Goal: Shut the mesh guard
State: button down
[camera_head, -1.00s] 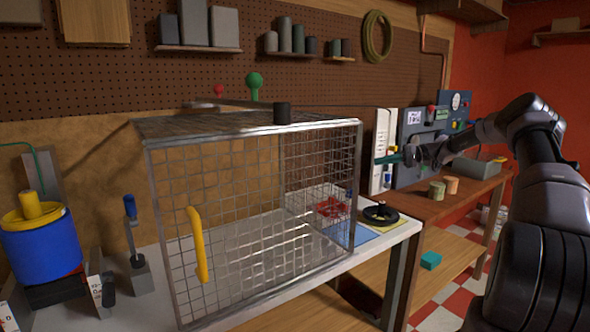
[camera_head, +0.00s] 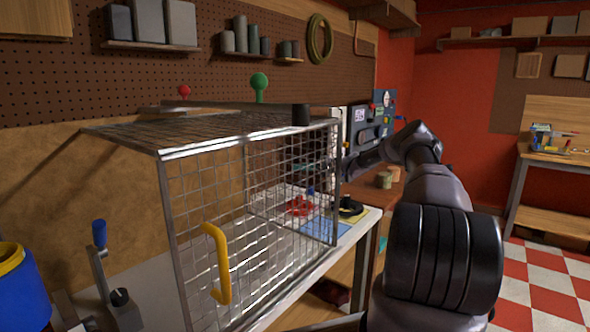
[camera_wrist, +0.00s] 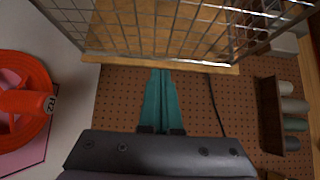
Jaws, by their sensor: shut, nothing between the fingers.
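The mesh guard (camera_head: 200,190) is a wire cage with a grey metal frame, standing on the pale workbench at the left of the head view. A yellow handle (camera_head: 222,262) is fixed upright on its near face. I cannot tell from the mesh whether the guard is fully open or partly closed. Wire mesh also fills the top of the wrist view (camera_wrist: 160,28). My gripper (camera_wrist: 161,72) has two teal fingers pressed together, empty, with their tips near the frame bar of that mesh. In the head view the fingers are largely hidden behind the cage; the handle is apart from them.
A red part (camera_head: 300,207) and a black wheel (camera_head: 350,207) lie on the bench. A blue-handled lever (camera_head: 100,235) and blue drum (camera_head: 22,295) stand at left. A green knob (camera_head: 259,82) rises behind the cage. Checkered floor (camera_head: 545,290) is clear at right.

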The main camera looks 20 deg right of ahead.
jog(key=s+a, duration=0.1)
jog(key=a, duration=0.9)
jog(key=shift+s, duration=0.15)
